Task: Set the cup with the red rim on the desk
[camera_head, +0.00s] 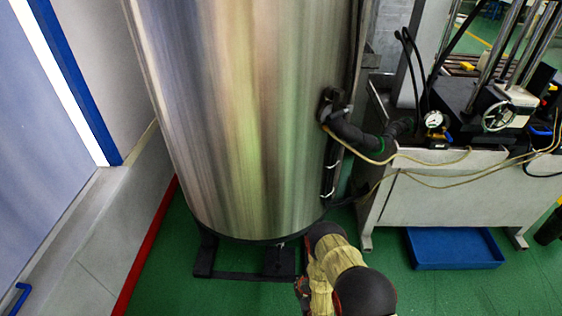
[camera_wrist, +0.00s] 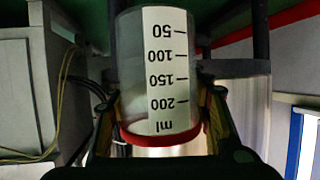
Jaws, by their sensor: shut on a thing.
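The cup with the red rim (camera_wrist: 165,85) is clear, with a white scale strip marked in ml. My gripper (camera_wrist: 160,105) is shut on it in the wrist view, one finger on each side near the red rim. The scale figures appear inverted and the green floor is at the top of this view, so the picture is upside down and the cup looks upright. I see no contents clearly. In the head view only my arm shows at the bottom; the gripper and cup are hidden. No clear empty desk top shows in either view.
A large steel tank (camera_head: 245,110) on a dark base (camera_head: 235,262) stands close before my arm. A grey machine bench (camera_head: 435,195) with hoses and a gauge is at right, a blue tray (camera_head: 455,248) under it. A wall and blue-framed door (camera_head: 50,130) are at left.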

